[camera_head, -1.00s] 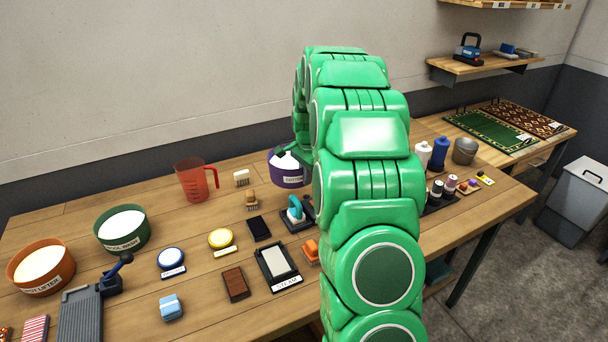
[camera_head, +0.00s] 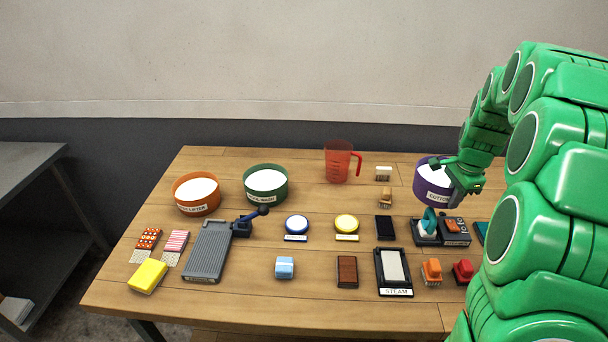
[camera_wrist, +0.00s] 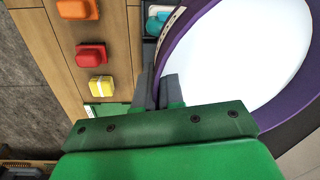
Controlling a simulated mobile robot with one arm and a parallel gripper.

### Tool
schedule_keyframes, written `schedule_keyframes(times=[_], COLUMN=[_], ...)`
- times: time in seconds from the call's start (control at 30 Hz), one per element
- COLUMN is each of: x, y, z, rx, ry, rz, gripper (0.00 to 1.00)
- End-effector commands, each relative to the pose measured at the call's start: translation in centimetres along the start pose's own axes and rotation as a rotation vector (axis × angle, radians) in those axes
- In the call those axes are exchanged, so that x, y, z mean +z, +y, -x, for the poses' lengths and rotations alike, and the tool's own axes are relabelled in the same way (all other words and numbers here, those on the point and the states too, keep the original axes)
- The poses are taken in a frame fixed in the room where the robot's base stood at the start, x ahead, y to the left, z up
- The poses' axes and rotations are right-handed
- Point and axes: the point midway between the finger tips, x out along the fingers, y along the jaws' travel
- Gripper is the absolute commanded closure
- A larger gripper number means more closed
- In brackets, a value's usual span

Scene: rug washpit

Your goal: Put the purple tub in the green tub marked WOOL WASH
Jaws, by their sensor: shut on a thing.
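The purple tub (camera_head: 431,184), with white contents and a label that begins "COTTON", is at the right of the table in the head view. My gripper (camera_head: 462,178) is shut on its right rim; the wrist view shows the fingers (camera_wrist: 158,92) on the wall of the purple tub (camera_wrist: 178,42). I cannot tell whether the tub is lifted clear of the table. The green tub marked WOOL WASH (camera_head: 266,186), also filled with white, stands at the back left, upright and apart from my gripper.
An orange tub (camera_head: 196,196) stands left of the green tub. A red measuring jug (camera_head: 338,162) stands between the green and purple tubs. A grey ribbed board with a blue-handled clamp (camera_head: 210,250) lies in front. Small brushes and blocks cover the front and right.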

Motion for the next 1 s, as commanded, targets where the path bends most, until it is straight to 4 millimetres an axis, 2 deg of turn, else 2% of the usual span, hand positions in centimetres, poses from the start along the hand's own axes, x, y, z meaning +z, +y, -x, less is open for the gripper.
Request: schedule_keyframes(times=[0.13, 0.27, 0.6, 1.0], x=[1.5, 4.2, 13.1, 24.5], y=[-1.1, -2.8, -7.0, -9.9], z=[0.4, 0.9, 2.5, 4.6], rx=[-0.002, -0.001, -0.002, -0.002], ry=[0.001, 0.002, 0.002, 0.001], rz=[0.004, 0.008, 0.011, 0.02], gripper=[1.0, 1.0, 1.0, 1.0])
